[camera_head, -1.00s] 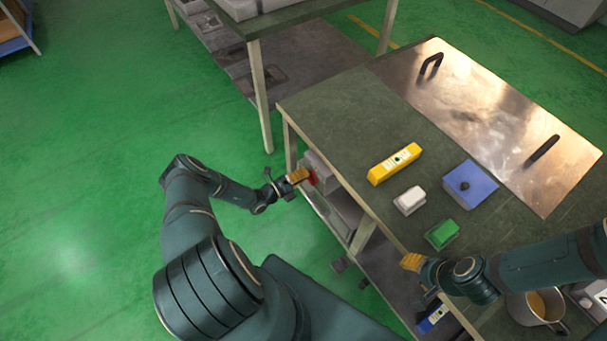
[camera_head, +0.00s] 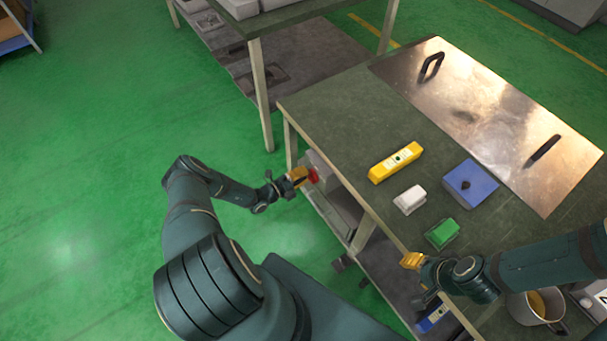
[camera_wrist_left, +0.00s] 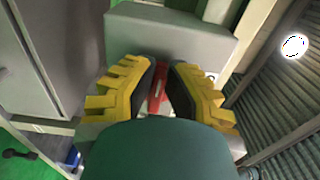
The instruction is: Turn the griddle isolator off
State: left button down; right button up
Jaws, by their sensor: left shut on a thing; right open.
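The griddle isolator is a grey box (camera_wrist_left: 170,45) under the table's left side, with a red handle (camera_wrist_left: 157,88) on its front. In the head view the red handle (camera_head: 313,175) shows just past my left fingertips. My left gripper (camera_wrist_left: 158,92) is shut on the red handle, with a yellow finger on each side of it. The handle's lower part is hidden behind my wrist, so its exact angle is hard to tell. The griddle is a shiny metal plate (camera_head: 490,110) with two black handles on the table. My right gripper (camera_head: 408,262) is open and empty by the table's front edge.
On the table (camera_head: 320,115) lie a yellow box (camera_head: 395,162), a white block (camera_head: 410,200), a green sponge (camera_head: 442,233) and a blue box (camera_head: 470,184). A pot (camera_head: 537,305) stands near my right arm. The green floor at left is clear.

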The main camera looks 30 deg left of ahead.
pick_arm(q)
jog(key=c, duration=1)
grip_release()
jog(key=shift+w, duration=0.1)
jog(key=v, duration=1.2)
jog(key=shift+d, duration=0.1)
